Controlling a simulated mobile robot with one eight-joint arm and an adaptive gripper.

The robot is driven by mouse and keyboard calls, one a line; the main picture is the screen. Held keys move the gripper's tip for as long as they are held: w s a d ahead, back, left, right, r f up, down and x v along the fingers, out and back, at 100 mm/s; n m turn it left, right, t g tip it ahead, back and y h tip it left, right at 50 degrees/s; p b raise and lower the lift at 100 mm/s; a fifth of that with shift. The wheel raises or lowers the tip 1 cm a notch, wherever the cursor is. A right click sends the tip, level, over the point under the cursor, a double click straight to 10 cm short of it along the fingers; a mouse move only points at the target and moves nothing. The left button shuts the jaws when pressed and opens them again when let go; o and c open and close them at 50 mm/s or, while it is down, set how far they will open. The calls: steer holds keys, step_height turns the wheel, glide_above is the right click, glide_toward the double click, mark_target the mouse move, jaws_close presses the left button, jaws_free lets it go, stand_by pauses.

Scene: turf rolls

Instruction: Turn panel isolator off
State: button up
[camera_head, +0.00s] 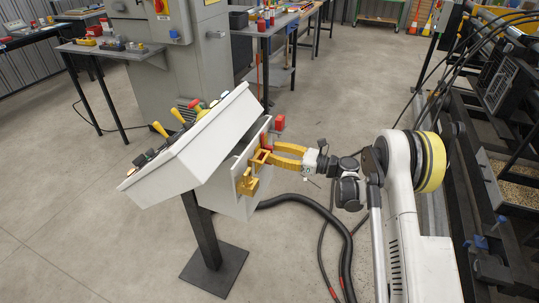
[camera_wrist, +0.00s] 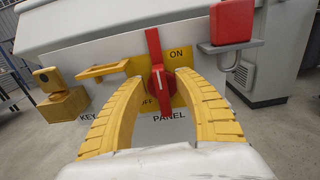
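The panel isolator (camera_wrist: 157,80) is a red rotary handle on a yellow plate (camera_wrist: 181,62) marked ON at upper right and OFF at lower left. Its long bar stands upright, with a white mark on the knob. "PANEL" is printed below. My gripper (camera_wrist: 160,84) is open, with one yellow finger on each side of the lower knob; I cannot tell whether they touch it. In the head view my gripper (camera_head: 272,155) reaches the side of the white console (camera_head: 190,140), and the isolator is largely hidden there.
A red block (camera_wrist: 232,22) sits on a grey bracket right of the isolator. A yellow bracket (camera_wrist: 103,70) and yellow key block (camera_wrist: 62,104) are at left. A black hose (camera_head: 330,215) lies on the floor. Open floor (camera_head: 110,225) is left of the console.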

steer(key=shift+x, duration=0.9)
jaws_close()
